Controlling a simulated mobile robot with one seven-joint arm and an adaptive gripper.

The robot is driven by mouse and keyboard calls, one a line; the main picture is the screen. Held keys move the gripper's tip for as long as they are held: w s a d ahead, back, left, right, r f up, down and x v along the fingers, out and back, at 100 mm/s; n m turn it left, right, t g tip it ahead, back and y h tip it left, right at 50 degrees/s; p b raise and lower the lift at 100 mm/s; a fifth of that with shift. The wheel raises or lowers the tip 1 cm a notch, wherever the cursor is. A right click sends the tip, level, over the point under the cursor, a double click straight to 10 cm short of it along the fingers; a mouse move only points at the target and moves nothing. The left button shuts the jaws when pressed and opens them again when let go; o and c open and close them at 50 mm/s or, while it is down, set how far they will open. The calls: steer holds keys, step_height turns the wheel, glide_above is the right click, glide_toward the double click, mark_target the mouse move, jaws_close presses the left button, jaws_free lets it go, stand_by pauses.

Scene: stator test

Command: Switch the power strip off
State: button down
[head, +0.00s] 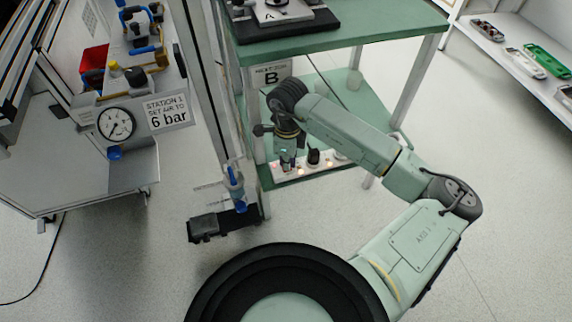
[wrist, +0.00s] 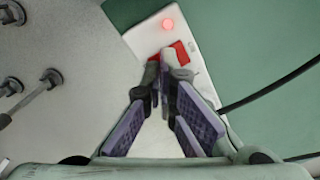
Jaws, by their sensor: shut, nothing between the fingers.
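The white power strip (head: 325,163) lies on the lower green shelf (head: 372,122), near its front edge. Several plugs and small glowing lights show along it in the head view. In the wrist view, the end of the strip (wrist: 148,36) carries a lit round red light (wrist: 168,24) and a red switch (wrist: 182,53). My gripper (wrist: 165,60) is shut and empty, with its fingertips over the switch and hiding part of it. I cannot tell whether they touch it. In the head view my gripper (head: 287,160) points down at the strip's left part.
A black cable (wrist: 268,90) runs right from beside the strip in the wrist view. The table's upper green top (head: 345,28) is above the shelf.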

steer(key=shift+f+b, duration=0.45)
steer(key=shift+f, duration=0.05)
steer(key=shift+r, duration=0.1)
steer(key=shift+r+p, duration=1.4)
steer(key=shift+r, duration=2.05)
